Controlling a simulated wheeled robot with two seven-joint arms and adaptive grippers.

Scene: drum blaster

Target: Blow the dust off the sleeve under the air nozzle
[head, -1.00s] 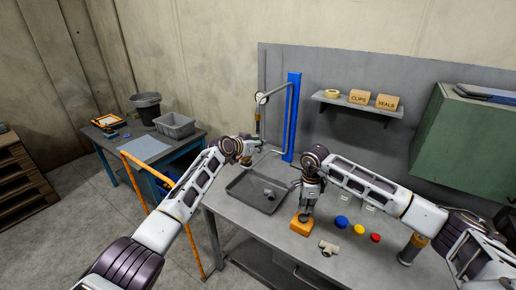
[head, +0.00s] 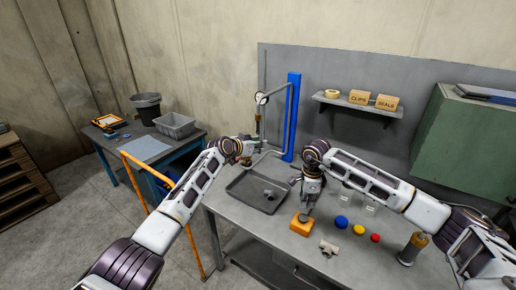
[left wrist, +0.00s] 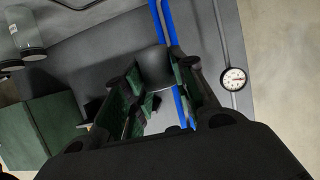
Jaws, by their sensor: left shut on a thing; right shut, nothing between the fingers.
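My left gripper (head: 256,147) is at the blue post, below the round gauge and the thin vertical air nozzle line (head: 257,121). It is shut on a dark grey rounded piece, seemingly the sleeve (left wrist: 156,66), between the green finger pads in the left wrist view. The sleeve is too small to make out in the head view, and dust on it cannot be told.
A grey tray (head: 238,188) with small grey fittings lies on the bench. A pale tee fitting (head: 328,248), blue (head: 341,222), yellow (head: 358,230) and red (head: 375,238) round pieces and an orange-topped cylinder (head: 412,248) are at right. The gauge (left wrist: 234,79) shows in the left wrist view.

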